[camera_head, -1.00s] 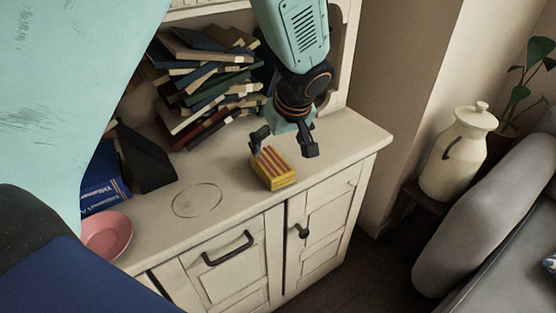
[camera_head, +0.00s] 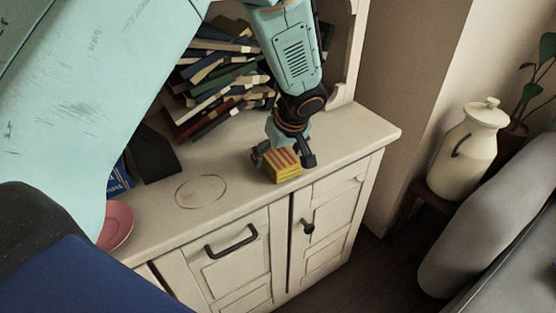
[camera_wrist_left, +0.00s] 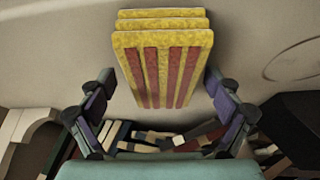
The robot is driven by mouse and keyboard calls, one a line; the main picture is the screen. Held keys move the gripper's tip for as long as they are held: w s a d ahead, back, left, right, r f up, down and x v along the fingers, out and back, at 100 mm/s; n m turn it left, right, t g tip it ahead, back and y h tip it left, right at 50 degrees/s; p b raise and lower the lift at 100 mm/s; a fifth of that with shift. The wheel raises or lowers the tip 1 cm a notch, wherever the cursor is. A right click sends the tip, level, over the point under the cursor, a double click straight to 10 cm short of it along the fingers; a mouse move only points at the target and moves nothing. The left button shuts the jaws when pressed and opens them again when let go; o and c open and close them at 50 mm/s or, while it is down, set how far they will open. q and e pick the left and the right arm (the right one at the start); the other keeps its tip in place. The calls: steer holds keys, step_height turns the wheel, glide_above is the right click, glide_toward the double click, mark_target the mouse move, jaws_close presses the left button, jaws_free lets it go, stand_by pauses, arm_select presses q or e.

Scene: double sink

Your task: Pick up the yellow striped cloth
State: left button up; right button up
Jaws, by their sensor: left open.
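The yellow striped cloth (camera_head: 284,168) is a folded yellow stack with red stripes, lying on the cream cabinet top near its front edge. My left gripper (camera_head: 282,161) points down over it, with one dark finger on each side of the cloth. In the left wrist view the cloth (camera_wrist_left: 164,68) lies between and ahead of the two open fingers of the left gripper (camera_wrist_left: 160,112). My right gripper is not in view.
A leaning pile of books (camera_head: 220,80) stands behind, left of my arm. A pink bowl (camera_head: 118,224) and a blue book (camera_head: 120,183) are at the left. The cabinet top (camera_head: 235,170) is clear left of the cloth. A cream jug (camera_head: 466,150) stands apart at right.

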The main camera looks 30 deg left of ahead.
mark_target(277, 152)
arm_select(q)
steer(key=shift+s+a+r, duration=0.1)
steer(key=shift+s+a, duration=0.05)
steer(key=shift+c, duration=1.1)
steer(key=c, duration=0.9)
steer(key=shift+r, duration=0.2)
step_height(277, 152, up, 18)
steer(key=p, duration=0.4)
steer(key=shift+f, duration=0.2)
